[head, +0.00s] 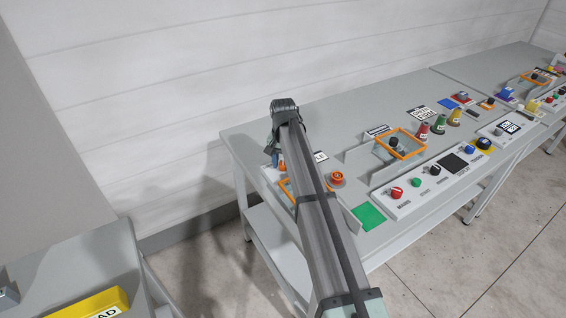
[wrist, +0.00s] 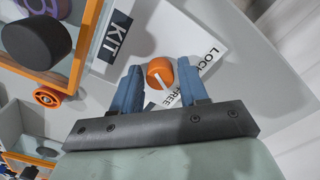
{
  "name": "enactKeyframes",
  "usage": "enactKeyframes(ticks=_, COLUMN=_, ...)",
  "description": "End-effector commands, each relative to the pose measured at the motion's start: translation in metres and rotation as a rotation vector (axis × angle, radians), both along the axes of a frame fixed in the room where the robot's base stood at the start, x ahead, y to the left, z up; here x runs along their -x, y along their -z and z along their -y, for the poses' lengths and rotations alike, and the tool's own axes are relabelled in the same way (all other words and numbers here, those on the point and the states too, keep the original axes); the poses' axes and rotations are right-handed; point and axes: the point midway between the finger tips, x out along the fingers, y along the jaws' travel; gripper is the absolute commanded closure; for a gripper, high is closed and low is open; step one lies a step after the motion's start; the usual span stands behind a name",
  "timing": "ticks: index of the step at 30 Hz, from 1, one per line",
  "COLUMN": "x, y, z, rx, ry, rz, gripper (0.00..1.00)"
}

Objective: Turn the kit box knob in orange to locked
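The orange kit box knob (wrist: 160,73) is round with a white pointer line, on a light panel in the wrist view. A "KIT" label (wrist: 114,36) is beside it. A partly hidden "LOCK..." label (wrist: 209,57) and a "FREE" label (wrist: 186,93) are to its right. The pointer line slants down toward the "FREE" side; its exact setting is hard to tell. My gripper (wrist: 158,82) is open, its blue fingers on either side of the knob with small gaps showing. In the head view, my arm hides most of this area.
An orange frame (wrist: 87,50), a dark round knob (wrist: 35,42) and an orange wheel (wrist: 46,97) are left of the knob. In the head view, a control panel with a red knob (head: 396,192) and a green square (head: 368,217) are right of my arm.

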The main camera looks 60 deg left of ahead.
Motion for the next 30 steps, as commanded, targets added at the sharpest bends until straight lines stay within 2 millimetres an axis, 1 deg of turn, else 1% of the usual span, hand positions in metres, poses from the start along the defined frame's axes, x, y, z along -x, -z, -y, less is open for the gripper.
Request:
enactKeyframes(ticks=1, x=-0.0001, y=-0.0001, z=-0.0001, rx=0.0, ry=0.0, rz=0.0, gripper=0.62)
enactKeyframes(ticks=2, x=-0.0001, y=-0.0001, z=-0.0001, rx=0.0, ry=0.0, rz=0.0, gripper=0.64)
enactKeyframes(ticks=13, x=0.0, y=-0.0002, z=0.0, rx=0.0, ry=0.0, rz=0.0, gripper=0.99)
enactKeyframes(ticks=19, x=0.0, y=-0.0002, z=0.0, rx=0.0, ry=-0.014, rz=0.0, gripper=0.99)
enactKeyframes(ticks=23, x=0.0, y=-0.0002, z=0.0, rx=0.0, ry=-0.053, rz=0.0, gripper=0.99)
enactKeyframes(ticks=30, x=-0.0001, y=-0.0002, z=0.0001, rx=0.0, ry=-0.208, rz=0.0, gripper=0.99)
